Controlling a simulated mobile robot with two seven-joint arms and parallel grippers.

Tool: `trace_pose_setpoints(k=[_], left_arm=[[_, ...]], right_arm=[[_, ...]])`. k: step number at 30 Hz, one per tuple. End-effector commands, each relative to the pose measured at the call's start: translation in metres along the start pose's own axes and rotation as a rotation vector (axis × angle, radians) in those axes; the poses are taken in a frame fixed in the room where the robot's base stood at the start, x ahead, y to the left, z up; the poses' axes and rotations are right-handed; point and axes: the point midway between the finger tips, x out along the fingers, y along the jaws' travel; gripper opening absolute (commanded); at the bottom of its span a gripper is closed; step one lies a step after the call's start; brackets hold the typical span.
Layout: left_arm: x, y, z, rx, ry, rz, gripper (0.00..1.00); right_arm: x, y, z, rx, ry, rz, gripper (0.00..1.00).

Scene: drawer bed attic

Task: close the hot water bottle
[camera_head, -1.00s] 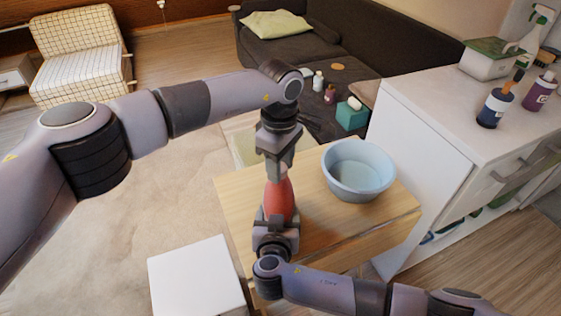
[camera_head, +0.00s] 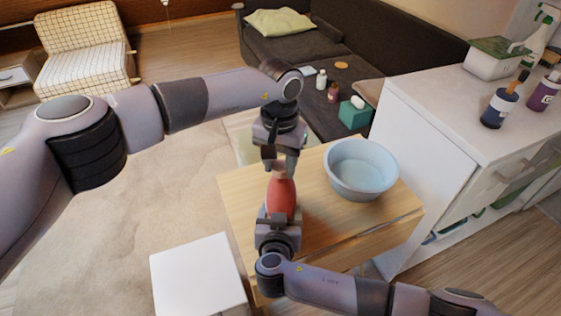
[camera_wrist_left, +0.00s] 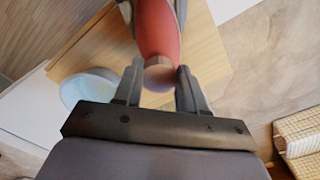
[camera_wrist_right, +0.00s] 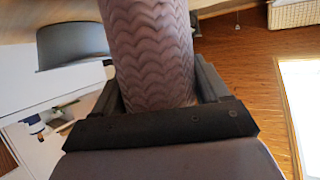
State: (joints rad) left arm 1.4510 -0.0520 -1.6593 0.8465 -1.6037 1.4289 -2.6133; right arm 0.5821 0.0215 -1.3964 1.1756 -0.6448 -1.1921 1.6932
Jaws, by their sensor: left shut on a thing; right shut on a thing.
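The red hot water bottle (camera_head: 282,197) stands upright over the wooden table (camera_head: 330,225), between my two grippers. My left gripper (camera_head: 280,166) points down from above and is shut on the pinkish cap (camera_wrist_left: 158,76) at the bottle's top. In the left wrist view its fingers lie on both sides of the cap. My right gripper (camera_head: 279,222) is shut around the lower part of the bottle. The right wrist view shows the bottle's ribbed surface (camera_wrist_right: 150,48) between its fingers. The bottle's base is hidden, and how tightly the cap sits cannot be told.
A light blue basin (camera_head: 361,170) stands on the table right of the bottle. A white cabinet (camera_head: 440,130) with bottles on top is at the right. A white stool (camera_head: 198,275) is at the front left. A dark sofa (camera_head: 370,50) stands behind.

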Motion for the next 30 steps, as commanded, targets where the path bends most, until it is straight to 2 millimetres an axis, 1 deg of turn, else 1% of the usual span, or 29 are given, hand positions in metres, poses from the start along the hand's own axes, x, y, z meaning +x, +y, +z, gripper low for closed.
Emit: trace_pose_setpoints(k=[1,2,3,13,17,21,24,30], left_arm=[[-0.001,0.000,0.000,-0.001,0.001,0.000,0.50],[-0.001,0.000,0.000,-0.001,0.001,0.000,0.60],[-0.001,0.000,0.000,-0.002,0.001,0.000,0.66],[-0.003,0.000,0.000,-0.004,0.001,0.000,0.66],[-0.015,0.000,-0.001,-0.004,0.003,0.001,0.66],[-0.035,0.000,-0.001,-0.004,0.003,0.001,0.66],[-0.044,0.000,0.000,-0.005,0.002,0.000,0.66],[-0.045,0.000,0.000,-0.005,0.000,0.000,0.66]], right_arm=[[0.001,0.002,0.001,-0.002,-0.002,0.005,0.00],[0.001,0.002,0.001,-0.002,-0.002,0.005,0.00],[0.001,0.002,0.001,-0.002,-0.002,0.005,0.00],[0.001,0.002,0.001,-0.003,-0.002,0.005,0.00],[0.001,0.002,0.001,-0.003,-0.002,0.005,0.00],[0.001,0.002,0.001,-0.003,-0.002,0.005,0.00],[0.001,0.002,0.001,-0.003,-0.002,0.005,0.00],[0.001,0.002,0.001,-0.003,-0.002,0.005,0.00]])
